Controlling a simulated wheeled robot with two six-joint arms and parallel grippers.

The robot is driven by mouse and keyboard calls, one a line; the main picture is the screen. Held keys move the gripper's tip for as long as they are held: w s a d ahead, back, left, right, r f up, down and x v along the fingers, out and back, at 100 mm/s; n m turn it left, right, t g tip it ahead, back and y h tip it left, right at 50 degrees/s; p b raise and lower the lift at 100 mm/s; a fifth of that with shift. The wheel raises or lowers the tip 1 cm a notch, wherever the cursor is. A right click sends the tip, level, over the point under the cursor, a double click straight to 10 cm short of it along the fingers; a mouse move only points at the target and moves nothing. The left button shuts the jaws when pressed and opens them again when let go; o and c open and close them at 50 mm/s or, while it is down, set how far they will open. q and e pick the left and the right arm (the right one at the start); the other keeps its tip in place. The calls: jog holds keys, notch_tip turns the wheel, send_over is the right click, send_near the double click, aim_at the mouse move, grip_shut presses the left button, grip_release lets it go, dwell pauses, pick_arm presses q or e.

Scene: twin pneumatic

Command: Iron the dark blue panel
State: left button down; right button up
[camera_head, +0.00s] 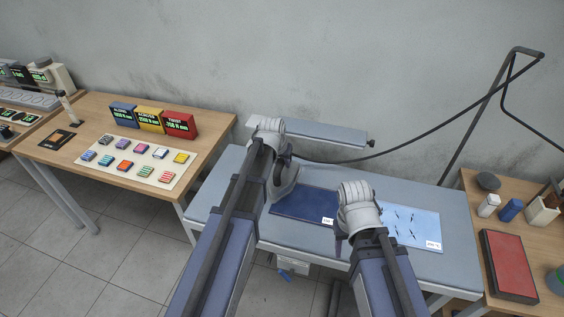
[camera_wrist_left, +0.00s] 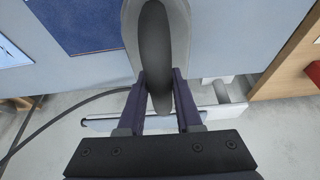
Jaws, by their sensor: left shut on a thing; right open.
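The dark blue panel (camera_head: 303,206) lies flat on the grey ironing board (camera_head: 462,225), with a small white label at its lower right corner. It also shows at the upper left of the left wrist view (camera_wrist_left: 95,22). My left gripper (camera_head: 283,160) is shut on the dark handle of the grey iron (camera_head: 286,186); in the left wrist view the handle (camera_wrist_left: 157,50) runs between the fingers. The iron is at the panel's left end; I cannot tell whether its sole touches the board. My right gripper (camera_head: 341,236) is open and empty, above the board between the panels.
A light blue panel (camera_head: 412,226) with dark marks lies right of the dark one. A cable (camera_head: 420,130) runs from the iron to a stand (camera_head: 490,95). Wooden tables flank the board: the left with coloured boxes (camera_head: 150,119), the right with a red pad (camera_head: 508,265).

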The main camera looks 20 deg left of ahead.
pick_arm(q)
jog(key=shift+r, duration=0.2)
jog(key=shift+r+p, duration=1.5)
jog(key=shift+f, duration=0.1)
